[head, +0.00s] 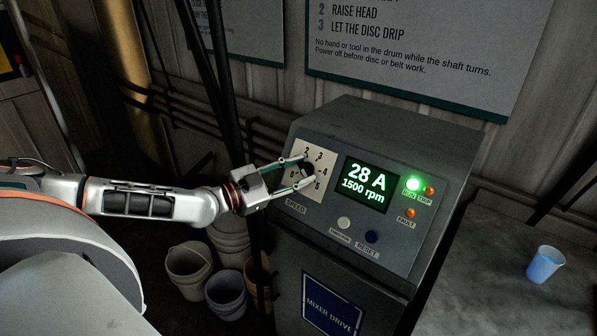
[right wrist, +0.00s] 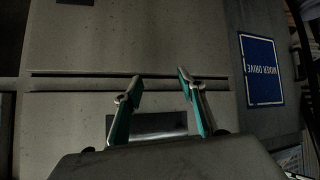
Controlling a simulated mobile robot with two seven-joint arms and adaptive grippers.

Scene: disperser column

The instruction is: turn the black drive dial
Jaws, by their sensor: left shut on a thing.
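The black drive dial (head: 307,168) sits on a pale scale plate (head: 318,192) marked with numbers, at the left of the grey mixer drive console. My left gripper (head: 303,172) reaches in from the left and is shut on the dial, its fingers on either side of it. The fingers hide part of the dial and scale, so I cannot read its pointer. The display (head: 367,183) reads 28 A and 1500 rpm. My right gripper (right wrist: 158,88) shows only in the right wrist view, with its fingers apart and nothing between them, in front of a grey panel.
A green RUN lamp (head: 413,184) is lit. Buckets (head: 190,268) stand on the floor left of the console. A blue cup (head: 545,264) stands on the grey surface at right.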

